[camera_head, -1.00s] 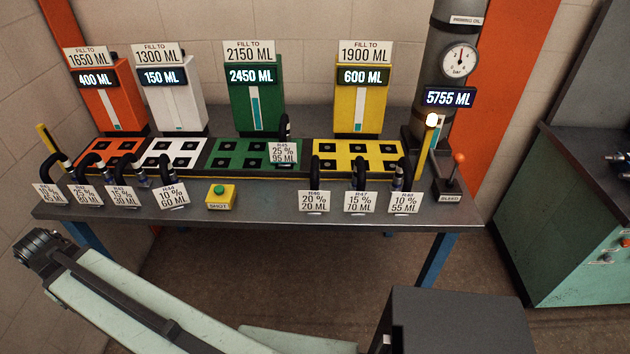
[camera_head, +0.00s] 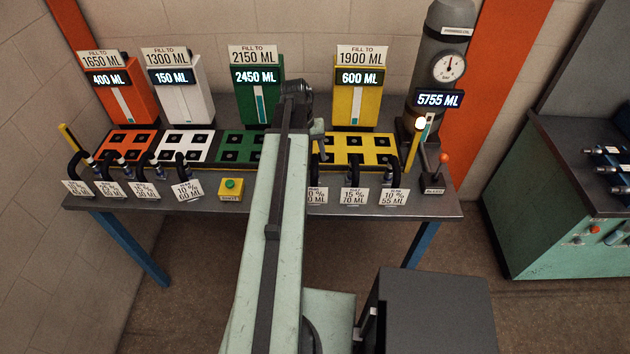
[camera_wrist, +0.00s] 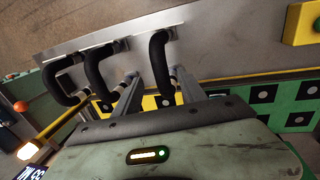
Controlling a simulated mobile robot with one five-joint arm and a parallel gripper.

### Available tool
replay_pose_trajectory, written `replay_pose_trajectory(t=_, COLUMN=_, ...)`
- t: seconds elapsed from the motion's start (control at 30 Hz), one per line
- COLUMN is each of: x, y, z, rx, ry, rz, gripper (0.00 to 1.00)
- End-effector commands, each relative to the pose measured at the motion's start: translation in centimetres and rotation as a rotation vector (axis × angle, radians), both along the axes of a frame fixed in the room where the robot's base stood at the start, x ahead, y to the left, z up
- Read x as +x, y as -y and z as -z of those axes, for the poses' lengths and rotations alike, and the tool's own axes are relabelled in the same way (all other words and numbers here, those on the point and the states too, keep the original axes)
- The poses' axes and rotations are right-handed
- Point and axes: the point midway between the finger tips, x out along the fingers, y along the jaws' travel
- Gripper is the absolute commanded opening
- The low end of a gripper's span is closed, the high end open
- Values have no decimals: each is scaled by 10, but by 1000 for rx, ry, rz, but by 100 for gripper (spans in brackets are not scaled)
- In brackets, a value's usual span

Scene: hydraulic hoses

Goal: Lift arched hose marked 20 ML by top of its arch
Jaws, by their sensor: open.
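The arched hose marked 20 ML is black and stands at the front of the bench. In the head view its white label (camera_head: 317,195) is partly covered by my arm, and most of the hose is hidden. In the wrist view, seen upside down, it is the rightmost of three black hoses (camera_wrist: 157,58). My gripper (camera_wrist: 154,78) is open and empty, with its fingers reaching toward this hose. I cannot tell whether they touch it. In the head view the fingertips are hard to make out.
The 15 % 70 ML hose (camera_head: 352,170) and the 10 % 55 ML hose (camera_head: 392,172) stand close beside it. Several more hoses are at the left. A yellow box with a green button (camera_head: 231,189) is on the front edge. Colored socket plates lie behind.

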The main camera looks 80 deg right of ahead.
Motion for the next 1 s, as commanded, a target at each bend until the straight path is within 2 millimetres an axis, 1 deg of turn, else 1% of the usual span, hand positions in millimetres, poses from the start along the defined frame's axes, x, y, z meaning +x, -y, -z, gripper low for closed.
replay_pose_trajectory(t=0.2, x=-4, y=0, z=28, rx=0, ry=0, rz=0, gripper=49)
replay_pose_trajectory(t=0.33, x=-4, y=0, z=27, rx=0, ry=0, rz=-1, gripper=49)
replay_pose_trajectory(t=0.43, x=-5, y=0, z=34, rx=0, ry=0, rz=-1, gripper=49)
replay_pose_trajectory(t=0.6, x=-9, y=-1, z=64, rx=-1, ry=0, rz=-1, gripper=49)
replay_pose_trajectory(t=0.7, x=-12, y=-1, z=78, rx=-1, ry=0, rz=-1, gripper=49)
replay_pose_trajectory(t=0.77, x=-13, y=-1, z=80, rx=-1, ry=0, rz=-1, gripper=49)
replay_pose_trajectory(t=0.97, x=-14, y=-1, z=76, rx=-1, ry=0, rz=-1, gripper=49)
replay_pose_trajectory(t=1.0, x=-14, y=-1, z=76, rx=-1, ry=0, rz=-1, gripper=40)
